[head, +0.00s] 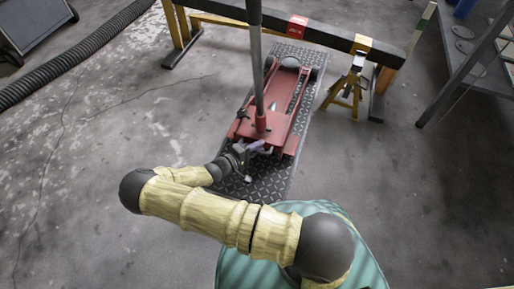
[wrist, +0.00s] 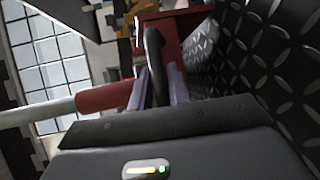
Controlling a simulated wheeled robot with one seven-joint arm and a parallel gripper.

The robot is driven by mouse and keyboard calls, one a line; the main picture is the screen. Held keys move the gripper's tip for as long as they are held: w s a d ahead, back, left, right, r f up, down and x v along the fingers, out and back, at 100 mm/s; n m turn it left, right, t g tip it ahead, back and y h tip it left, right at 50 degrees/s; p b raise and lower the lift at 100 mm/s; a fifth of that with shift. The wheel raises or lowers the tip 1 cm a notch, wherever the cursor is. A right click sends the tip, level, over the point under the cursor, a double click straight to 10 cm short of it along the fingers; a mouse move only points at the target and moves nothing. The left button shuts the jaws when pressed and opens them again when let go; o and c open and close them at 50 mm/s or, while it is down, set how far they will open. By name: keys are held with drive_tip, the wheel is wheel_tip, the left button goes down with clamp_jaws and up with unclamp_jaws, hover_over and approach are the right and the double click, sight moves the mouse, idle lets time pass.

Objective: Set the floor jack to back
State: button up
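The red floor jack (head: 278,98) stands on a dark diamond-tread plate, its near end toward me. Its long grey handle (head: 254,58) rises almost upright from a red socket (head: 261,123). In the wrist view the picture is turned on its side: the red socket (wrist: 104,97) and grey pole (wrist: 35,112) run off to the left. My gripper (head: 258,147) is low at the jack's near end, just beside the socket. Its lavender fingers (wrist: 160,85) lie close on both sides of a black curved bar (wrist: 154,52) and appear shut on it. The fingertips are partly hidden by the bar.
The tread plate (head: 272,183) lies under the jack. A barrier beam (head: 330,38) on yellow legs spans behind it. A yellow jack stand (head: 346,88) stands close on the right, a shelf (head: 480,55) farther right.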

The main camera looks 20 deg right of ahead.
drive_tip(key=shift+f, duration=0.15)
clamp_jaws()
drive_tip(key=shift+s+a, duration=0.1)
drive_tip(key=shift+a, duration=0.05)
drive_tip(key=s+a+p, duration=0.7)
drive_tip(key=s+a, duration=0.2)
drive_tip(key=s, duration=0.4)
drive_tip(key=shift+s+a+f, duration=0.15)
drive_tip(key=shift+s+a, duration=0.05)
drive_tip(key=shift+a, duration=0.05)
drive_tip(key=o, duration=0.5)
unclamp_jaws()
drive_tip(key=shift+o, duration=0.2)
drive_tip(key=shift+w, duration=0.1)
drive_tip(key=shift+r, duration=0.2)
